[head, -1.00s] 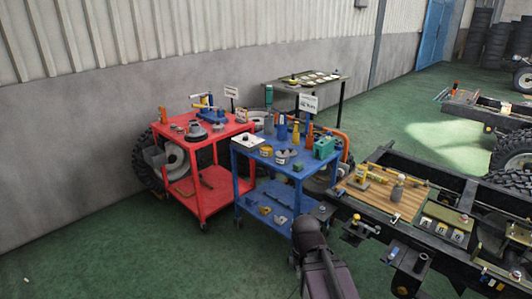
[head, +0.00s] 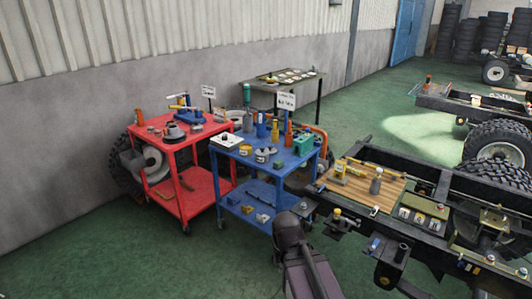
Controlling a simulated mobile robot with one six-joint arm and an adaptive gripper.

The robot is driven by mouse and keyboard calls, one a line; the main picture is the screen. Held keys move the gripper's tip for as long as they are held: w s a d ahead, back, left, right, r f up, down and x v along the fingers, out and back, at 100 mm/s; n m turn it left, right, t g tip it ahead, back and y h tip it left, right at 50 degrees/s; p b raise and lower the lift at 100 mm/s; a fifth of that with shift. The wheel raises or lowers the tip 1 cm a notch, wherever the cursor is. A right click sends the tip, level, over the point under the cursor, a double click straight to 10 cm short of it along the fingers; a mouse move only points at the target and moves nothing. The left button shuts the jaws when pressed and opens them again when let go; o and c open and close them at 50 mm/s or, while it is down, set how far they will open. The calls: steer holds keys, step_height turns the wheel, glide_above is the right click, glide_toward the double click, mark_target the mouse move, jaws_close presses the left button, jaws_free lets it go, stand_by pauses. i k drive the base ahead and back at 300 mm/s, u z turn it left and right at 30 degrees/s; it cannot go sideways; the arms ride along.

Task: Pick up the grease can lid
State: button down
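I cannot single out the grease can lid; the small things are too tiny to tell apart. Small grey tins (head: 262,155) stand on the top of the blue cart (head: 230,168), among bottles and a green box (head: 303,144). A grey can-like thing (head: 376,184) stands on a wooden board (head: 393,190) on the chassis at right. My dark arm rises from the bottom middle, in front of the blue cart's right side. I cannot make out my gripper's fingers or anything held.
A red cart (head: 183,195) with tools stands left of the blue cart, close beside it. A table (head: 285,85) stands behind them by the wall. The chassis frame (head: 440,170) fills the right side. Green floor (head: 90,260) is clear at front left.

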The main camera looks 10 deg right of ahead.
mark_target(272, 151)
steer(key=z, duration=0.5)
steer(key=i, duration=0.75)
steer(key=z, duration=0.35)
steer(key=i, duration=1.5)
steer(key=u, duration=0.9)
steer(key=i, duration=0.35)
steer(key=u, duration=0.1)
